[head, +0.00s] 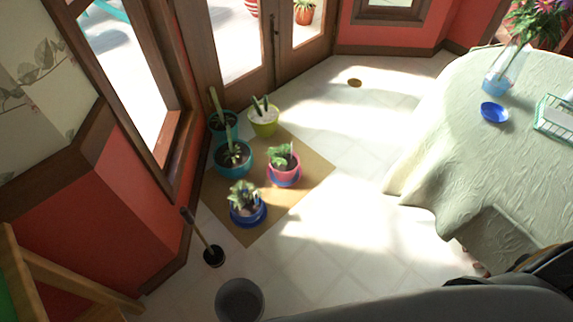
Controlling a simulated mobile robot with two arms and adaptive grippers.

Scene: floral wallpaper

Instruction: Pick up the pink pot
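The pink pot (281,176) stands upright on the tan mat (305,190) on the floor, near the middle of the head view. Neither of my grippers can be made out in the head view.
Close by stand a blue pot (248,216), a teal pot (234,168), a yellow-green pot (264,128) and another dark teal pot (214,124). A plunger (213,257) and grey bin (239,301) stand in front. A cloth-covered table (460,130) is right. Floor between mat and table is clear.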

